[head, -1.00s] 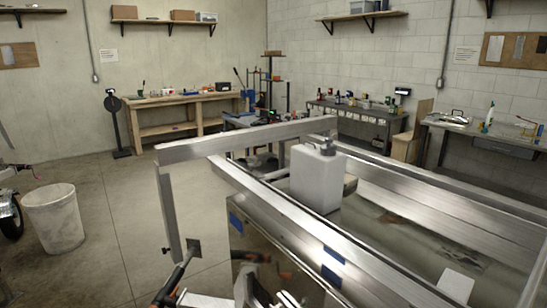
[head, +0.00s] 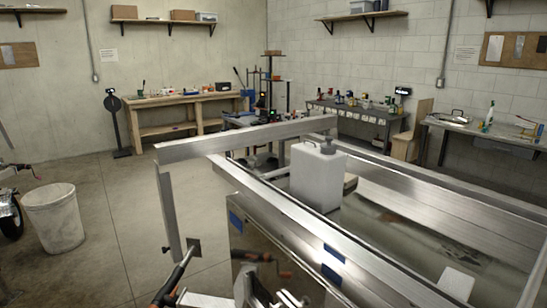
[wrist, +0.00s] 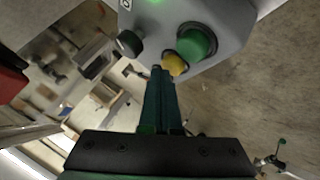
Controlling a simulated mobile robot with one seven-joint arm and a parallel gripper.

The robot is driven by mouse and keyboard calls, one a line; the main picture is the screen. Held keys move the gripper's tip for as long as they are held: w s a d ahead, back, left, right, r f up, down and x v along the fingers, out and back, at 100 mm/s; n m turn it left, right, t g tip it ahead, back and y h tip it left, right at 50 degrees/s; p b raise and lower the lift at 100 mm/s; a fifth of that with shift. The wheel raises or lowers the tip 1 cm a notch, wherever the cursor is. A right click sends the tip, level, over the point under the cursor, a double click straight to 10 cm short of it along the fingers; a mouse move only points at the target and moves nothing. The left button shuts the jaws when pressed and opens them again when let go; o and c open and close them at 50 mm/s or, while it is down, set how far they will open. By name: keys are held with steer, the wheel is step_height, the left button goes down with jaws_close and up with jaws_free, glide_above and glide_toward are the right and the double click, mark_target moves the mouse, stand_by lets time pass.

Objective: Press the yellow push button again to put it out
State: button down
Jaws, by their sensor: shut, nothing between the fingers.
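In the wrist view, the yellow push button (wrist: 175,65) sits at the lower edge of a grey control box (wrist: 225,22). It looks dull amber, and I cannot tell whether it is lit. My gripper (wrist: 162,70) is shut and empty, its narrow green fingers pointing up the picture at the box. The fingertips appear just left of the yellow button; I cannot tell whether they touch it. A larger green button (wrist: 197,42) is to its upper right and a black knob (wrist: 130,43) to its left. The box and gripper are not discernible in the head view.
A red part (wrist: 12,82) is at the wrist view's left edge. In the head view, an aluminium trailer frame (head: 300,222) holds a white jug (head: 318,175). A white bucket (head: 54,218) stands on the open floor at left. Benches line the walls.

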steer(key=shift+r+p, duration=0.35)
steer(key=shift+r, duration=0.25)
steer(key=shift+r, duration=0.1)
step_height(320, 180, up, 6)
steer(key=p, duration=0.4)
